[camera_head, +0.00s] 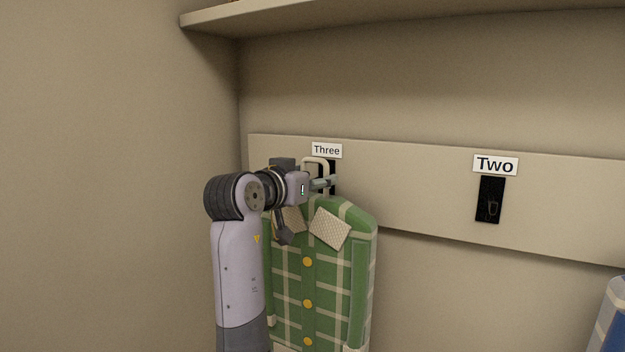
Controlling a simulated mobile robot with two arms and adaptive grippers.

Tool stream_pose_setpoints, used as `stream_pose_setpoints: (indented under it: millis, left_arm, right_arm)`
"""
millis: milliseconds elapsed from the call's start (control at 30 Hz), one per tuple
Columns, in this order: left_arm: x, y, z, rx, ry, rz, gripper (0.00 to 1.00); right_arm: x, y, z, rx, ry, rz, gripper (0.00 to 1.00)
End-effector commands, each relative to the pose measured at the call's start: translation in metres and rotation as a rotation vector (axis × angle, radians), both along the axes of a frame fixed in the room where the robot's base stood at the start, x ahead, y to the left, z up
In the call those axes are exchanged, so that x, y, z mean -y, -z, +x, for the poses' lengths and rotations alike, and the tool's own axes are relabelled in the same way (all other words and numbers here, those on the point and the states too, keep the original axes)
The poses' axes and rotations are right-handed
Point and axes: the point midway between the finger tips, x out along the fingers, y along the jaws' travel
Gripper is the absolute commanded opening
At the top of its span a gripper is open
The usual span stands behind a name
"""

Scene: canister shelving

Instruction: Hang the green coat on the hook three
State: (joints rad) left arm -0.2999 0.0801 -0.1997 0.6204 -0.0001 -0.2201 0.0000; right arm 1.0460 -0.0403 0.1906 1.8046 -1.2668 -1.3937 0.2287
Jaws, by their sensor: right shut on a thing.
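The green plaid coat (340,275), with yellow buttons and a pale collar, hangs upright below the hook board. A pale loop (316,161) shows at its top, in front of the black plate of hook three (332,167). The label "Three" (327,150) is just above that plate. My right gripper (322,184) is shut on the coat at its top, by the loop. The gripper and loop cover most of hook three, so I cannot tell whether the loop is around the hook. My left gripper is not in view.
The pale hook board (420,200) runs along the back wall. Hook two (490,200), under its label "Two" (495,165), is empty. A shelf (400,22) juts out above. A side wall (110,180) stands at left. A blue and grey item (610,320) shows at the lower right edge.

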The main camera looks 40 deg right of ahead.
Motion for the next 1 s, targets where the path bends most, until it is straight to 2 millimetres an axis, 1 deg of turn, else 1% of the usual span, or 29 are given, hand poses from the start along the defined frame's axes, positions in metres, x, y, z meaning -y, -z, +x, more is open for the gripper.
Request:
stream_pose_setpoints:
  millis: [33,233,1000]
  left_arm:
    - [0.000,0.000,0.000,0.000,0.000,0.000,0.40]
    - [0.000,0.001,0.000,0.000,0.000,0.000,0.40]
    - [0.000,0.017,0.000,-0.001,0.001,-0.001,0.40]
  right_arm:
    - [0.000,-0.003,-0.001,0.004,0.000,-0.006,0.08]
    - [0.000,-0.001,-0.001,0.004,0.000,-0.006,0.08]
    - [0.000,0.020,-0.001,0.004,0.000,-0.006,0.08]
